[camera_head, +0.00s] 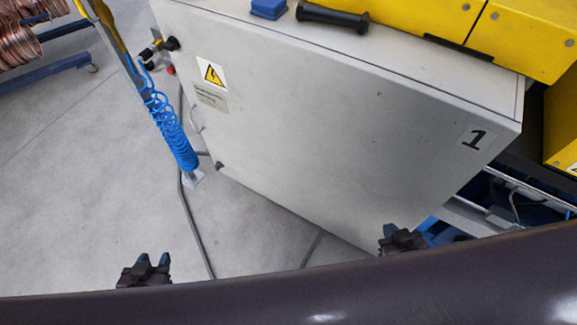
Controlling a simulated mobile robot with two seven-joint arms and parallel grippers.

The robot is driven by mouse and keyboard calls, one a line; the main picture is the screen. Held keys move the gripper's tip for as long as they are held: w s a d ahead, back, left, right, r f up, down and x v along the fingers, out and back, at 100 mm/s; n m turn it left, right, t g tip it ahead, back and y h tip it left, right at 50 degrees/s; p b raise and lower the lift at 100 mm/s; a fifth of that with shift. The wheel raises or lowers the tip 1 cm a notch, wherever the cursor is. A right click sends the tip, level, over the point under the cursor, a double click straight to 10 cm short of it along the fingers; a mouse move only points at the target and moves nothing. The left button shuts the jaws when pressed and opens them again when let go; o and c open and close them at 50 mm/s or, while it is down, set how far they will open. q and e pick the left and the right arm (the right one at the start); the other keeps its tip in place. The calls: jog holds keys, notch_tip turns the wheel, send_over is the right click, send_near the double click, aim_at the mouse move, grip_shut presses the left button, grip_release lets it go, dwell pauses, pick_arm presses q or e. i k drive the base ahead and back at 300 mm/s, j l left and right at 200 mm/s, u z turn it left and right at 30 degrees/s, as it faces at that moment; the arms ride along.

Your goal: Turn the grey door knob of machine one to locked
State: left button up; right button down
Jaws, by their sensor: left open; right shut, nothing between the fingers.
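A small dark fitting (219,165) shows lower on that edge. My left gripper (153,262) is open and empty at the bottom left, above the floor in the picture and apart from the cabinet. My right gripper (400,234) is shut and empty, in front of the cabinet's lower right part.
A blue coiled hose (172,130) on a post stands just left of the cabinet. A dark cable (190,215) runs over the grey floor. A black handle bar (333,17) and a blue block (268,8) lie on top. Yellow machinery (525,35) is at upper right.

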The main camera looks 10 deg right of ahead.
aim_at(219, 165)
jog(key=i+j, duration=0.1)
jog(key=j, duration=0.85)
jog(key=i+j+z, duration=0.1)
jog(key=j, duration=0.9)
jog(key=i+j, duration=0.15)
jog(key=j, duration=0.8)
jog(key=j+z, duration=0.1)
jog(key=j, duration=0.85)
jog(key=i, duration=0.05)
